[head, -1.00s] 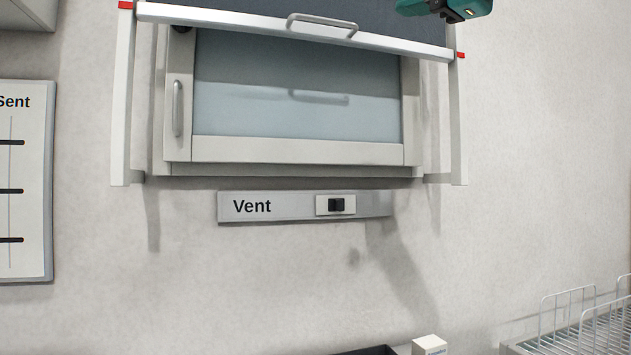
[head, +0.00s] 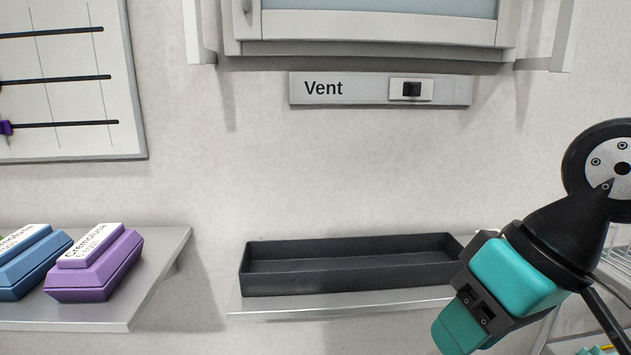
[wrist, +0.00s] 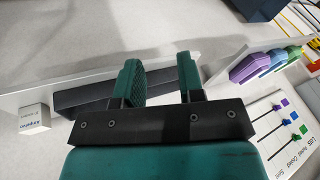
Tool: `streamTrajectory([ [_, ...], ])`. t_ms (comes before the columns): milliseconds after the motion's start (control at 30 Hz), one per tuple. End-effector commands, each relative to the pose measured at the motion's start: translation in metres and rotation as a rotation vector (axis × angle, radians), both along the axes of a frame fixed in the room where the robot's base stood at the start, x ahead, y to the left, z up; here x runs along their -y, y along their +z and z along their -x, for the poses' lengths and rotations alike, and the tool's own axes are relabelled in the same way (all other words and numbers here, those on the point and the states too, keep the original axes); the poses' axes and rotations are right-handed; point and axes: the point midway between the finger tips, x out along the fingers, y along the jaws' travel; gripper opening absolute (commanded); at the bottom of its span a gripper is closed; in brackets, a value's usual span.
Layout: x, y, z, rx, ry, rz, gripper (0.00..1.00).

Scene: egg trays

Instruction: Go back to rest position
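My gripper (head: 462,318) is at the lower right of the head view, pointing down and to the left, in front of the right end of a black tray. In the wrist view my gripper's two teal fingers (wrist: 160,78) stand apart with nothing between them. The fingers hide part of the black tray in that view.
The long black tray (head: 350,285) looks empty on a metal shelf (head: 300,309). Purple (head: 97,272) and blue (head: 32,268) egg cartons sit on the left shelf (head: 165,258). A vent switch (head: 411,90) is above. The wrist view shows a small white box (wrist: 35,117).

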Motion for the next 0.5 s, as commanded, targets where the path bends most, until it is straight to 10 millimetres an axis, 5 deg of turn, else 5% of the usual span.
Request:
streamTrajectory([
  [100, 0.007, -0.035, 0.045, -0.075, 0.194, 0.081, 0.36],
  [500, 0.007, 0.081, 0.04, -0.064, 0.185, 0.075, 0.36],
])
